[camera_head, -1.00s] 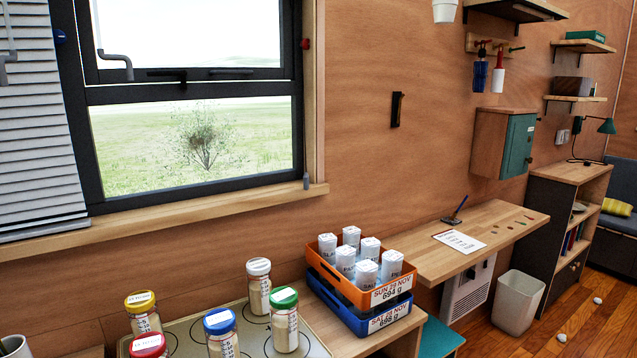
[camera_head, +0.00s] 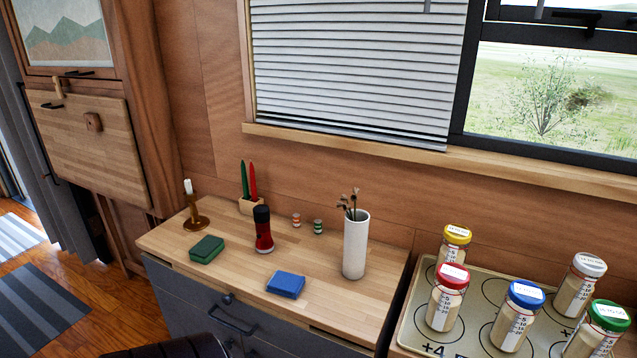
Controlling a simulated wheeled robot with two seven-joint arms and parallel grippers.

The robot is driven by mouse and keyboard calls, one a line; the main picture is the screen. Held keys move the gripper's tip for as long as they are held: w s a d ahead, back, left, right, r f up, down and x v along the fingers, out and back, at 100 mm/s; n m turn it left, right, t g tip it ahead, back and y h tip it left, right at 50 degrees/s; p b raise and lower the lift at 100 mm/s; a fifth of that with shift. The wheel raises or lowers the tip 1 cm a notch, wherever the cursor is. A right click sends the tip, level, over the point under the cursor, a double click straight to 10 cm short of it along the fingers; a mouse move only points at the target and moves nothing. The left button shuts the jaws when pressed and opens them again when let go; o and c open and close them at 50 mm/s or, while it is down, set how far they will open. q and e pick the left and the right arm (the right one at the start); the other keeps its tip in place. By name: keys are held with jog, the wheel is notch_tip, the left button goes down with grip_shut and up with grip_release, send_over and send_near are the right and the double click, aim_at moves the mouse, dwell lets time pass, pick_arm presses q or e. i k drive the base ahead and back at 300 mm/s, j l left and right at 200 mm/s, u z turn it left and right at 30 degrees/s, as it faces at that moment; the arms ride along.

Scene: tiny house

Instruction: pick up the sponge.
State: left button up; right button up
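A green block with rounded corners (camera_head: 207,249), which looks like a sponge, lies flat on the left part of the wooden counter top (camera_head: 215,290). A flat blue piece (camera_head: 286,284) lies near the front edge, to the right of it. It may be a folded cloth or another sponge; I cannot tell which. Both lie uncovered, with nothing touching them. Neither of my grippers shows in the head view.
A candle holder (camera_head: 195,215), a black and red flask (camera_head: 263,230) and a white vase (camera_head: 355,245) stand on the counter. Behind are a block with green and red candles (camera_head: 252,205) and two small striped items (camera_head: 297,220). Several lidded jars stand on a tray (camera_head: 408,340) at right.

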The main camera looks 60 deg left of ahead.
aim_at(204, 252)
jog(key=u, duration=2.5)
jog(key=z, duration=1.45)
jog(key=u, duration=1.45)
jog(key=i+j+z, duration=0.3)
jog(key=j, duration=0.3)
jog(key=i+j+z, duration=0.15)
jog(key=i+j, duration=0.15)
jog(key=i+j+z, duration=0.1)
jog(key=j, duration=0.35)
jog(key=i, duration=0.05)
